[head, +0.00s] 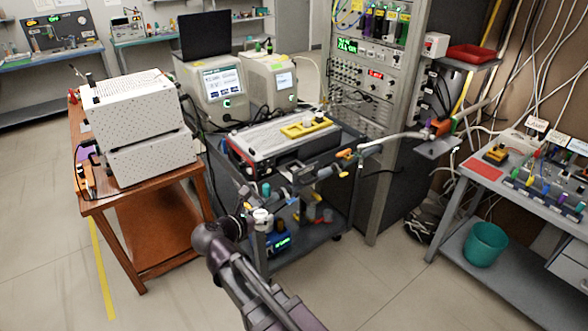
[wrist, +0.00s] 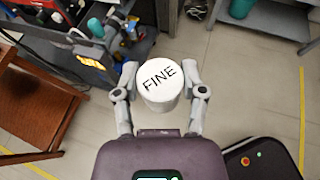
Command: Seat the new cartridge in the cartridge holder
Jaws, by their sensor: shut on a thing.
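My gripper (wrist: 160,92) is shut on a white round cartridge (wrist: 160,84) with the word FINE on its top. The two grey fingers press it from its left and right sides, and it is held clear of the floor. In the head view the white cartridge (head: 262,214) shows small at my gripper (head: 256,222), in front of the cart's near side. I cannot tell for sure which part is the cartridge holder. A bracket with an orange and purple fitting (head: 440,128) stands at the right of the rack, with a pale hose running to it.
A grey cart (head: 228,180) carries a flat instrument (head: 285,140) with a yellow part on top. A wooden table (head: 125,200) with perforated boxes stands left. The instrument rack (head: 380,100) is behind. A bench (head: 530,190) and teal bin (head: 485,244) are right. Floor in front is open.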

